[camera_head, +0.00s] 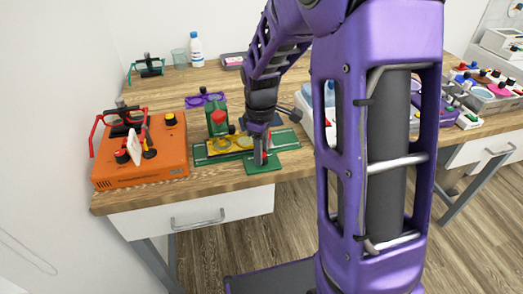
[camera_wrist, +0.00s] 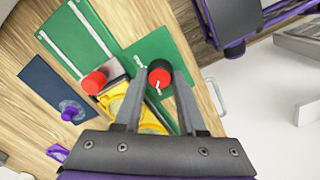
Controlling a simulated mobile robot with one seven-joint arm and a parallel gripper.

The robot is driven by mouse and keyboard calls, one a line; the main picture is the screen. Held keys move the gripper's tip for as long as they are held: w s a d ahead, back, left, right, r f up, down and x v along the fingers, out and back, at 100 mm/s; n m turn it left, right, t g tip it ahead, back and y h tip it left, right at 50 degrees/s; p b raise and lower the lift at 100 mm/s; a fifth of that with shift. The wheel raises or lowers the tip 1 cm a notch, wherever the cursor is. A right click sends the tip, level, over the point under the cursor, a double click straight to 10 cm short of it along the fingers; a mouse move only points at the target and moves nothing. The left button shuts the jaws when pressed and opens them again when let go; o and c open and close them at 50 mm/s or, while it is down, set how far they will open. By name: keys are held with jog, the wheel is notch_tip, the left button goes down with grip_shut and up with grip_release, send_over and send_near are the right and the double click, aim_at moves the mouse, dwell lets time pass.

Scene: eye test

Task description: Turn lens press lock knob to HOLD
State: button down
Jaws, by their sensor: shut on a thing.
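The lens press stands on the table in the head view, with a long green base (camera_head: 286,138), yellow parts (camera_head: 230,144) and a green upright (camera_head: 216,124) with a red top. At its right front corner, on a green plate (camera_head: 262,166), is a red and black lock knob, seen in the wrist view (camera_wrist: 160,76). A white mark shows on the knob; a small white mark lies beside it on the plate (camera_wrist: 158,48). Any lettering is too small to read. My gripper (camera_wrist: 159,72) points down and is shut on the knob, one finger each side. In the head view my gripper (camera_head: 261,152) partly hides the knob.
An orange box (camera_head: 150,160) with knobs and red-framed glasses stands left of the press. A purple device (camera_head: 205,99) is behind the press. A bottle (camera_head: 196,50) and green stand (camera_head: 149,66) are farther back. Trays of small parts (camera_head: 480,88) lie at right.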

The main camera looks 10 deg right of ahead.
jog(key=m, duration=0.5)
jog(key=shift+p, duration=0.3)
jog(key=m, duration=0.4)
jog(key=shift+w+m+p, duration=0.1)
jog(key=shift+m+p, duration=0.2)
jog(key=m+p, duration=0.1)
jog(key=m, duration=0.3)
jog(key=shift+r, duration=0.1)
jog(key=shift+m+g+p, duration=0.3)
jog(key=shift+m+p, duration=0.1)
jog(key=shift+m, duration=1.8)
jog(key=shift+c, duration=2.4)
grip_release()
